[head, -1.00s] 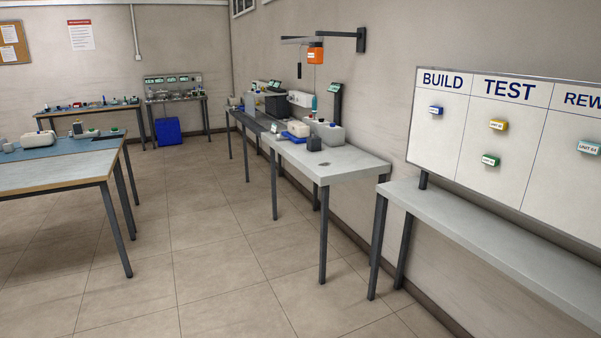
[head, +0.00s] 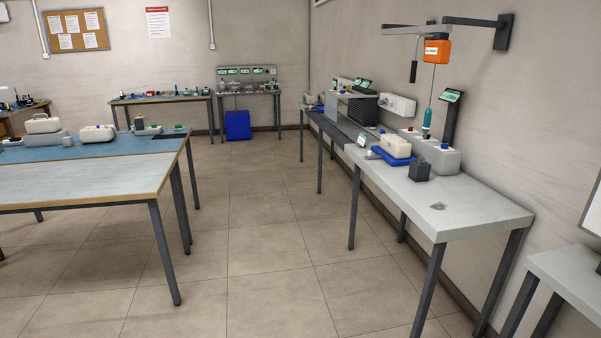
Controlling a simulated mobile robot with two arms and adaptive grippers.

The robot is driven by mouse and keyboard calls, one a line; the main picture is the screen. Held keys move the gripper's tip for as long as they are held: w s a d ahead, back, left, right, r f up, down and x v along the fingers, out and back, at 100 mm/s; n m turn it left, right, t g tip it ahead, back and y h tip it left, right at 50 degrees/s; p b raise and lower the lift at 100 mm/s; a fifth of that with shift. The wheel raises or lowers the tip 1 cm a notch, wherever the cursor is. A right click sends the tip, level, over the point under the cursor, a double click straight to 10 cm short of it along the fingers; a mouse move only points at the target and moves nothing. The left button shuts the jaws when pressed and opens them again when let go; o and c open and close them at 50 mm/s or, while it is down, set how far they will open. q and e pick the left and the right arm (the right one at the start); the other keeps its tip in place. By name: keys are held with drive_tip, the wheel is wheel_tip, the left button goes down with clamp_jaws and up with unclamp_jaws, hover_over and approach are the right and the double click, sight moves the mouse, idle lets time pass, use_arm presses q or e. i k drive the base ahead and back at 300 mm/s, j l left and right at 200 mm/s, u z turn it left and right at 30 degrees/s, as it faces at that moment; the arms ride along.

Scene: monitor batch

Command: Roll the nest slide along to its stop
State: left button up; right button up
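Neither of my grippers is in view. On the long bench (head: 470,200) at the right, a cream unit (head: 396,146) sits on a low blue base (head: 377,153). This may be the nest slide on its dark track, but it is too small to tell. A dark grey block (head: 419,172) stands just in front of it. A grey box (head: 437,157) with coloured buttons is beside it, against the wall side. No stop can be made out.
A blue-topped table (head: 90,180) with cream units stands at the left. An orange tool balancer (head: 437,51) hangs from a wall arm over the right bench. A blue bin (head: 237,125) is at the back. The tiled floor (head: 265,200) between the benches is clear.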

sight(381, 153)
drive_tip(key=i, duration=1.85)
